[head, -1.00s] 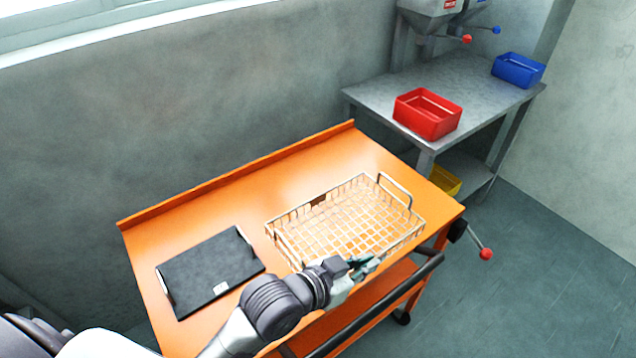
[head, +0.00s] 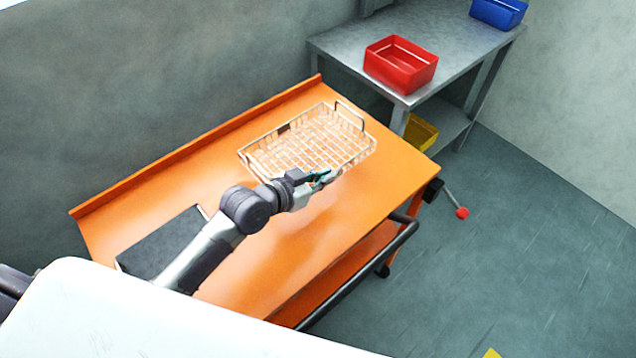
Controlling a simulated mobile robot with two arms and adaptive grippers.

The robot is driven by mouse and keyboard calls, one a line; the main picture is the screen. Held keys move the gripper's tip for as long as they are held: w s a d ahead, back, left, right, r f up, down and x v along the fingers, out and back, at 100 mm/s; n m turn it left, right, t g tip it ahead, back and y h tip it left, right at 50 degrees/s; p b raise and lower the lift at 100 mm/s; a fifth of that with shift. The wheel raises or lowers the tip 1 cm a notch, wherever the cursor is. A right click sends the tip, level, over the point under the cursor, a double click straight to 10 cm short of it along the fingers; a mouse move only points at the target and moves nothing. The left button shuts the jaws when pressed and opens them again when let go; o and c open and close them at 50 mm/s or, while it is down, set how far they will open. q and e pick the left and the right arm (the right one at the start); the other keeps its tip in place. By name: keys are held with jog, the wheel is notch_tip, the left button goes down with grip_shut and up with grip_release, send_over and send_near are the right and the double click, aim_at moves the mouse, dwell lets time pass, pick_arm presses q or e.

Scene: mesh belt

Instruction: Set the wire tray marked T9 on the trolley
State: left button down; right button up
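The wire tray (head: 310,142) is a pale mesh basket with a raised handle on its far right end. A dark tag on its back rim is too small to read. It is over the back right of the orange trolley (head: 345,220); I cannot tell whether it touches the top all round. My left gripper (head: 322,178) is at the tray's near long side, its fingertips pointing right and overlapping the rim. Whether the fingers are closed on the wire is unclear. My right gripper is not in view.
A black flat panel (head: 165,245) lies on the trolley's left part, partly behind my arm. A grey bench (head: 345,45) behind bears a red bin (head: 400,65) and a blue bin (head: 498,12); a yellow bin (head: 420,132) sits below. The trolley's front right is bare.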

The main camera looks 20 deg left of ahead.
pick_arm(q)
jog(key=shift+w+a+f, duration=0.45)
jog(key=shift+w+a, duration=0.05)
jog(key=shift+w, duration=0.2)
jog(key=shift+f, duration=2)
jog(key=shift+f, duration=0.1)
jog(key=c, duration=1.3)
grip_release()
jog(key=shift+s, duration=0.1)
jog(key=v, duration=1.1)
jog(key=shift+b, duration=0.4)
jog(key=shift+s+a+r, duration=0.25)
jog(key=shift+s+r, duration=0.05)
jog(key=shift+s, duration=0.1)
jog(key=shift+s+f, duration=0.1)
